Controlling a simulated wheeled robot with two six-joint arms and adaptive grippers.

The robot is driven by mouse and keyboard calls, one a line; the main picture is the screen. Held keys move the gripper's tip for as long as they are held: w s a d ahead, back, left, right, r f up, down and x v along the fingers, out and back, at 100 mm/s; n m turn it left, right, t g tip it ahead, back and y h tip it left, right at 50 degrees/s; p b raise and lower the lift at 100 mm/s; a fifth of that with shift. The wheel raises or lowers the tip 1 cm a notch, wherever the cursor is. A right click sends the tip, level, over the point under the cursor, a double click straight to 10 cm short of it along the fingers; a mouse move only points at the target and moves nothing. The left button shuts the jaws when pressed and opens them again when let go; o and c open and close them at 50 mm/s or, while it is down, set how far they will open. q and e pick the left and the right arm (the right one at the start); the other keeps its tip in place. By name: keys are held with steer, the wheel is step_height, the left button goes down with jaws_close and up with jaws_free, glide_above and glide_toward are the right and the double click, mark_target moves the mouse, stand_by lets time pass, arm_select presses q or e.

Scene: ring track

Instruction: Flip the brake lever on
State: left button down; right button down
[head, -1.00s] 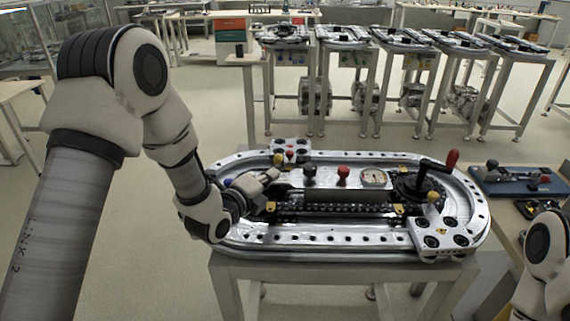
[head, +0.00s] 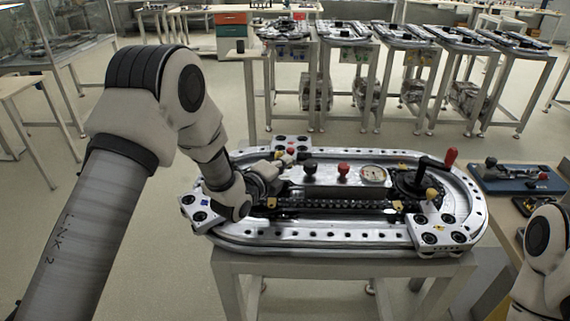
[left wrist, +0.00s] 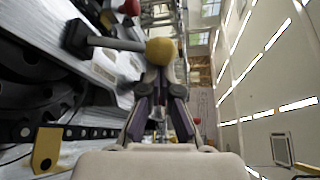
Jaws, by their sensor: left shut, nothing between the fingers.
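The ring track (head: 330,238) stands on a table in the head view, with several levers and knobs on its middle panel. I cannot tell for sure which one is the brake lever. My left gripper (head: 287,160) is shut and empty over the track's left part. In the left wrist view a lever with a yellow ball knob (left wrist: 161,51) on a grey rod lies just by the shut left fingers (left wrist: 158,80); I cannot tell whether they touch it. In the head view my gripper hides this knob. My right gripper is out of view.

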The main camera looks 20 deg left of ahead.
arm_select(q)
steer(key=shift+a+r, duration=0.1)
steer(key=shift+a, duration=0.05)
steer(key=n+t+b, duration=0.1)
steer(key=b, duration=0.1)
steer(key=a+n+b, duration=0.1)
steer(key=b, duration=0.1)
steer(key=shift+s+a+r+n+t+h+b, duration=0.15)
steer(key=shift+s+a+n+t+h+b, duration=0.15)
steer(key=shift+n+t+h+b, duration=0.1)
steer(key=shift+a+r+n+b, duration=0.15)
steer(key=shift+a+n+b, duration=0.1)
steer(key=shift+n+b, duration=0.05)
steer(key=shift+s+a+r+b, duration=0.2)
steer(key=shift+a+b, duration=0.35)
steer(key=shift+b, duration=0.2)
steer(key=shift+s+a+f+n+t+b, duration=0.1)
steer(key=shift+s+a+n+t+b, duration=0.25)
steer(key=shift+b, duration=0.55)
steer(key=shift+w+a+n+t+b, duration=0.1)
steer(key=shift+a+n+t+b, duration=0.35)
steer(key=shift+a+n+b, duration=0.45)
steer(key=shift+a+b, duration=0.1)
steer(key=shift+b, duration=0.35)
steer(key=shift+s, duration=0.25)
